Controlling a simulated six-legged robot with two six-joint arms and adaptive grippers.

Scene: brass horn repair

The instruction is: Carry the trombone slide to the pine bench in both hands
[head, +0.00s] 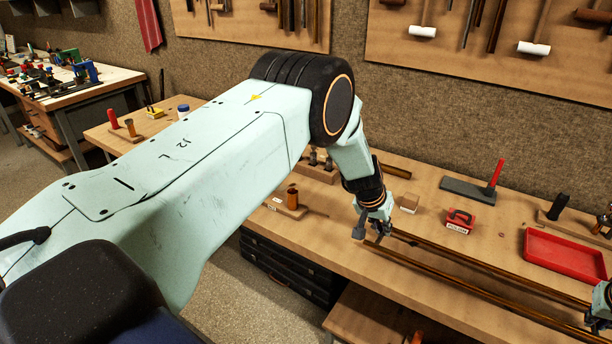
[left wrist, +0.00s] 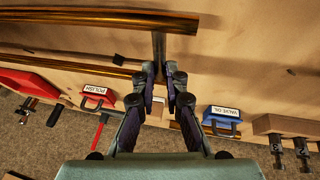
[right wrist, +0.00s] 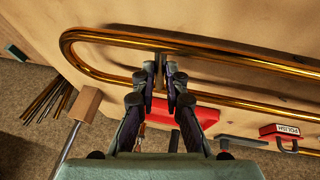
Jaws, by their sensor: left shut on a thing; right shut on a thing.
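The trombone slide (head: 470,283) is a pair of long parallel brass tubes over the wooden bench (head: 310,226); I cannot tell whether it touches the top. My left gripper (head: 372,233) is at the slide's left end. In the left wrist view, its fingers (left wrist: 163,72) are shut on a cross brace (left wrist: 158,46) between the tubes. My right gripper (head: 597,322) is at the right edge of the head view, partly cut off. In the right wrist view, its fingers (right wrist: 162,68) are shut on another brace, near the slide's curved end (right wrist: 68,45).
A red tray (head: 566,255), a red polish box (head: 459,220) and a red-handled tool (head: 495,174) sit behind the slide. The blue valve oil box (left wrist: 222,117) shows in the left wrist view. Another bench (head: 100,92) with small tools stands far left. My left arm hides much of the middle.

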